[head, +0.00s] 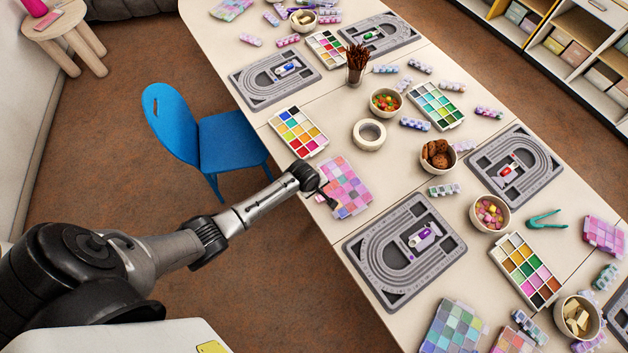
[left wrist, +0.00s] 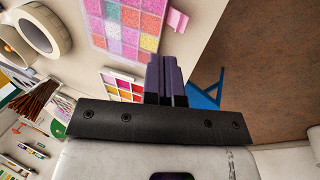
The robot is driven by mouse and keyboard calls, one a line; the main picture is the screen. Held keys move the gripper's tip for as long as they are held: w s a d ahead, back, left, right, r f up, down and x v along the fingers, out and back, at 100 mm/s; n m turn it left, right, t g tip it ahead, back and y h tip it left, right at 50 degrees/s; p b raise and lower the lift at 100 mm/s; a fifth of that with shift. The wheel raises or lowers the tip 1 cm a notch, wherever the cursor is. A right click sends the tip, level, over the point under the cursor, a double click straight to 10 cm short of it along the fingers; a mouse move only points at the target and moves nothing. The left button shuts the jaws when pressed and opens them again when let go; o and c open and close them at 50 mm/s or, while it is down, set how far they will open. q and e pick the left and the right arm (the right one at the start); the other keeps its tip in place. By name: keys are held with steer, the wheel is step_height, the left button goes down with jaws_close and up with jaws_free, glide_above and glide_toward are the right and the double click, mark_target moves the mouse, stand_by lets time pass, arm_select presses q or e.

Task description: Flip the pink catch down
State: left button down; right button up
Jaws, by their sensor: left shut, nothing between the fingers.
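A clear-lidded box of pink, lilac and coral beads (head: 347,188) lies at the near-left edge of the long table. It fills the upper middle of the left wrist view (left wrist: 125,22). A pink catch (left wrist: 177,20) sticks out from the box's edge there, on the brown-floor side. In the head view my gripper and the small scale make the catch hard to make out. My left gripper (head: 329,198) is at the box's left edge; in the left wrist view its dark fingers (left wrist: 162,75) are together and empty, apart from the catch. My right gripper is not in view.
A paint-coloured bead tray (head: 298,132) lies just behind the box. A grey bead board (head: 376,282) lies in front of it. A roll of white tape (head: 369,134) is to the right. A blue chair (head: 205,135) stands against the table's left side.

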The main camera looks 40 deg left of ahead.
arm_select(q)
steer(key=shift+s+a+r, duration=0.2)
steer(key=shift+s+r, duration=0.55)
steer(key=shift+r, duration=0.1)
